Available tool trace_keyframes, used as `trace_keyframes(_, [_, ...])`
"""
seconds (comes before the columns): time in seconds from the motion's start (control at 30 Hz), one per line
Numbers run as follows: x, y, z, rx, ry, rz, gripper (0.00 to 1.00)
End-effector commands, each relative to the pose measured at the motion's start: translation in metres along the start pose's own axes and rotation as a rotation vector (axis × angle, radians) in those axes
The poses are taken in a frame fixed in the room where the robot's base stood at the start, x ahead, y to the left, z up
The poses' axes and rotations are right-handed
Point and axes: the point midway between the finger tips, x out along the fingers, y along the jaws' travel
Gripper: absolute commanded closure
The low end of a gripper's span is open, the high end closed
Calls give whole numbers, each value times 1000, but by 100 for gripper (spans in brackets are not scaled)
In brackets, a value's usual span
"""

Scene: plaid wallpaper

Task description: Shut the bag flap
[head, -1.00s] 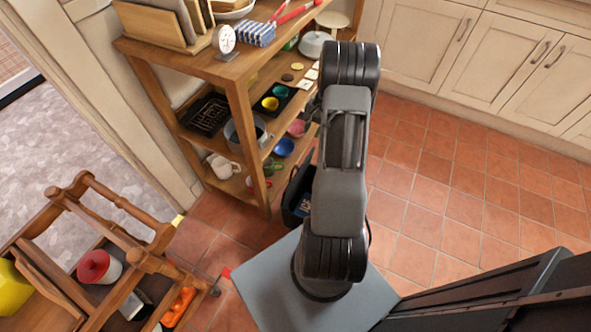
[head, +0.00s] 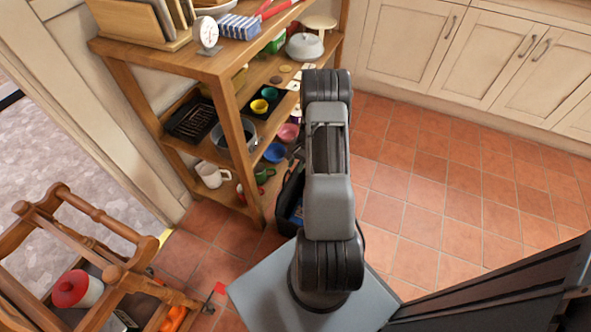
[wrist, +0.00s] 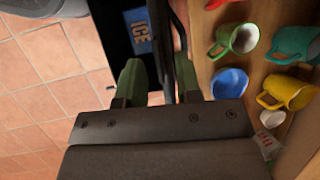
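The bag (head: 284,207) is black and stands on the tiled floor beside the shelf, partly hidden by my arm in the head view. Its top is open, with a blue ice pack (head: 299,212) inside. In the wrist view the dark bag interior (wrist: 105,25) and the ice pack (wrist: 140,32) marked "ICE" show. A black panel and edge (wrist: 179,40), perhaps the flap, run along the shelf side. My gripper (wrist: 158,80) has its two green fingers apart at this edge. Whether they touch it, I cannot tell. My gripper is hidden in the head view.
The wooden shelf (head: 228,70) stands close beside the bag, holding cups such as a blue one (wrist: 229,83) and a yellow one (wrist: 288,92). A wooden stand (head: 85,215) is at the lower left. Red floor tiles on the right are clear before cream cabinets (head: 420,45).

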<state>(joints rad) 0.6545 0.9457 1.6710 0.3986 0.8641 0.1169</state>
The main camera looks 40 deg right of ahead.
Motion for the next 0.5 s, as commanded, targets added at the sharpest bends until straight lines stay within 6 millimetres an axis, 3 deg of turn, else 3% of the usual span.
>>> trace_keyframes(0.2, [14, 0, 0, 0, 1, 0, 68])
trace_keyframes(0.5, [15, 0, 0, 1, 1, 0, 68])
